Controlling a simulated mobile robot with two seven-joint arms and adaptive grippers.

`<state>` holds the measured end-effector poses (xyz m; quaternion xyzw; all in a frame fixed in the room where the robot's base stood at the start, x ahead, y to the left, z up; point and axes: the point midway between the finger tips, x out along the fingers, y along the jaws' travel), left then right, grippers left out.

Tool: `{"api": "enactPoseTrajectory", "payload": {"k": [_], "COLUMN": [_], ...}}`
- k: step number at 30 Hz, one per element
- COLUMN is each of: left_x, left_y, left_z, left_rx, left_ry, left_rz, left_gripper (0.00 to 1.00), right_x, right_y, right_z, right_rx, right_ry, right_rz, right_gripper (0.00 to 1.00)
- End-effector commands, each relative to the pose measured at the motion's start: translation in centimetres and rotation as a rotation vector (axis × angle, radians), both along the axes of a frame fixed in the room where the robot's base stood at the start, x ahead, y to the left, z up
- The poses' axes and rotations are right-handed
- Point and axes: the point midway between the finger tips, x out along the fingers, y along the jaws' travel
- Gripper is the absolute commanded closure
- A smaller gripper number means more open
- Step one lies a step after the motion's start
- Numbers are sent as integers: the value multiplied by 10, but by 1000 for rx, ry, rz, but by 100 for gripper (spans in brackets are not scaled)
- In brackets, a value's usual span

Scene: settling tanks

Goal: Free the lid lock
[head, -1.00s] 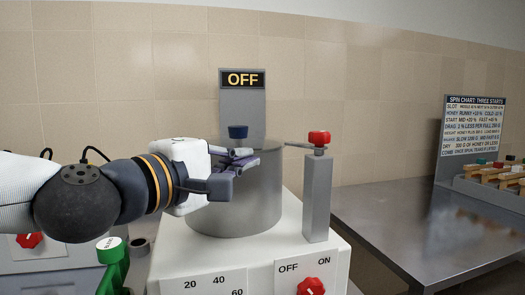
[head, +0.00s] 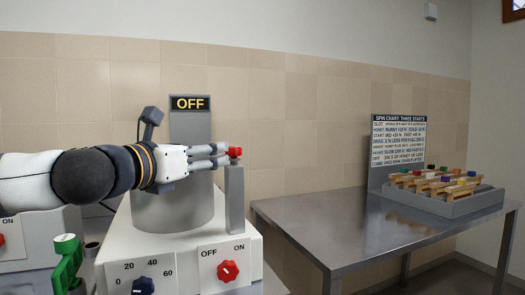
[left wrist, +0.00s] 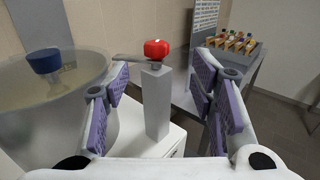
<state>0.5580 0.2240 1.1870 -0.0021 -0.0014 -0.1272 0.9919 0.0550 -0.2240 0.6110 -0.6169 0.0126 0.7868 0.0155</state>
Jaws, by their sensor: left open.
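The lid lock is a red knob (head: 235,151) on a lever at the top of a grey post (head: 234,200), right of the drum (head: 185,216). In the left wrist view, the red knob (left wrist: 156,48) and its lever (left wrist: 130,58) show, the lever reaching left towards the drum's lid (left wrist: 75,80), which has a blue knob (left wrist: 44,60). My left gripper (head: 221,155) is open and level, its fingertips close to the red knob. In the left wrist view the knob lies ahead, between the two spread fingers (left wrist: 165,80); contact cannot be told. My arm hides the lid in the head view.
The machine's sign (head: 190,103) reads OFF. A red switch (head: 228,271) and a blue dial (head: 143,286) are on its front. A steel table (head: 340,226) with a rack (head: 445,201) and a chart (head: 398,140) stands right. A green handle (head: 67,265) is at lower left.

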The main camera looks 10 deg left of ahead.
Motion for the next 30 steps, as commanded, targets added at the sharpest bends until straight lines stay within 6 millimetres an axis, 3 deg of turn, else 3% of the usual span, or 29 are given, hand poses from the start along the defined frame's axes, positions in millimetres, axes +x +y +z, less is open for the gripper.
{"api": "enactPoseTrajectory", "payload": {"k": [12, 18, 25, 30], "left_x": [93, 111, 112, 112], "left_y": [-26, -30, -30, -30], "left_z": [-4, -2, -1, -1], "left_rx": [6, 6, 6, 6], "left_ry": [3, 0, -1, 0], "left_rz": [0, -2, -1, -1], "left_gripper": [49, 49, 49, 85], "right_x": [-10, -10, -10, -10], "right_y": [0, 0, 0, 0], "right_z": [-11, -11, -11, -11], "right_rx": [0, 0, 0, 0], "right_ry": [36, 37, 36, 36], "right_rz": [1, 1, 1, 1], "right_gripper": [100, 100, 100, 100]}}
